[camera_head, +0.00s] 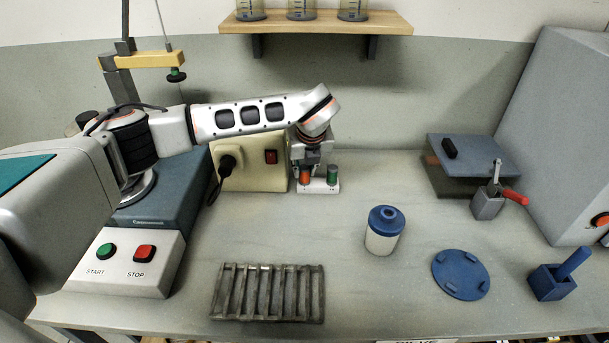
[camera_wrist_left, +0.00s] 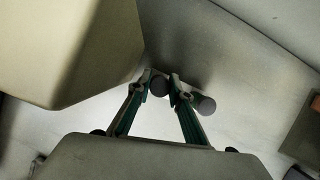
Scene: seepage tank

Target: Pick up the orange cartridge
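The orange cartridge (camera_head: 305,177) stands in a small white holder (camera_head: 319,188) at the back of the bench, left of a green cartridge (camera_head: 332,173). My left gripper (camera_head: 308,165) is right above and around the orange cartridge, pointing down and partly hiding it. In the left wrist view my fingers (camera_wrist_left: 160,80) lie on both sides of a round grey end, which seems to be the orange cartridge (camera_wrist_left: 160,87). A second round end (camera_wrist_left: 205,104) shows just right of the fingers. Whether the fingers press on the cartridge is unclear. My right gripper is not in view.
A cream box (camera_head: 240,170) with a black plug and red switch stands close left of the holder. A blue-lidded jar (camera_head: 383,232), a slatted rack (camera_head: 268,292) and a blue disc (camera_head: 460,274) lie nearer the front.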

